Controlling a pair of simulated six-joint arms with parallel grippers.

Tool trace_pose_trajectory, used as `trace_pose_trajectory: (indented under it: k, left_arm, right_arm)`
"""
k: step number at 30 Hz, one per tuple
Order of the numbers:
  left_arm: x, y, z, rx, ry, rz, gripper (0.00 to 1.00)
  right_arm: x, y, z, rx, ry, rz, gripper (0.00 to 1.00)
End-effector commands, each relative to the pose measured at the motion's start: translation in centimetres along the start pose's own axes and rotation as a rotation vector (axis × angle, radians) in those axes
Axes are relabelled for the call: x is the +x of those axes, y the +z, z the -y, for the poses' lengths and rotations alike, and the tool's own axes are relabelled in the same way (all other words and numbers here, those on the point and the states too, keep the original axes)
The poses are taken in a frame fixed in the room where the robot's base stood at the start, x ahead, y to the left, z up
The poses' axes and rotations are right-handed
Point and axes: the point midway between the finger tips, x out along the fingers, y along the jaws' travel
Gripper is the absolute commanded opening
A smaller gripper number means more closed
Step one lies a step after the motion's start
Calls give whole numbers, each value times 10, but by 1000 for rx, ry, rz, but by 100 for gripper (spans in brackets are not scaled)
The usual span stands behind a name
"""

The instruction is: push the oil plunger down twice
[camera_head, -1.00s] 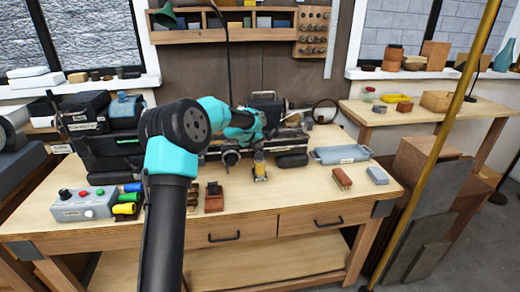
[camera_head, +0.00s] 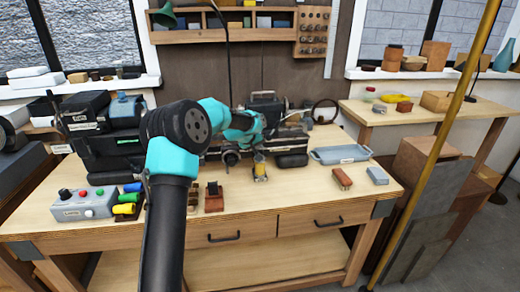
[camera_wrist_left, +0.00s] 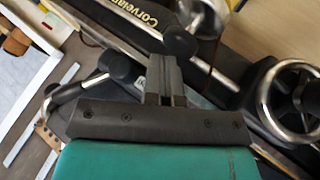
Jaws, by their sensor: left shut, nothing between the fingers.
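A small amber-yellow oil vessel (camera_head: 260,168) stands upright on the workbench, in front of the dark lathe-like machine (camera_head: 292,160). I take it to be the oiler; its plunger cannot be made out clearly. My left gripper (camera_head: 258,134) is above and slightly behind it in the head view, over the machine, partly hidden by its own arm. In the left wrist view the two fingers (camera_wrist_left: 165,72) are together with nothing between them, over dark machine parts. The oil vessel cannot be identified in that view. My right gripper is not in view.
A chrome-rimmed handwheel (camera_wrist_left: 288,100) lies right of the fingers in the wrist view. On the bench are a control box (camera_head: 84,204), a blue-grey tray (camera_head: 341,154), a red-brown block (camera_head: 342,178) and a grey-blue block (camera_head: 377,175). The bench front is mostly clear.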

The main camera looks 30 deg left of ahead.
Motion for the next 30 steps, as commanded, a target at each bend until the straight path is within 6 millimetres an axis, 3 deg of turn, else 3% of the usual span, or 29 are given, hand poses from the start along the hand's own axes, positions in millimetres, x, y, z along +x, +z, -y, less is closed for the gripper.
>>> trace_pose_trajectory:
  k: [30]
  left_arm:
    - [6, 5, 4, -1, -1, 3, 0]
  right_arm:
    - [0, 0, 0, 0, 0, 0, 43]
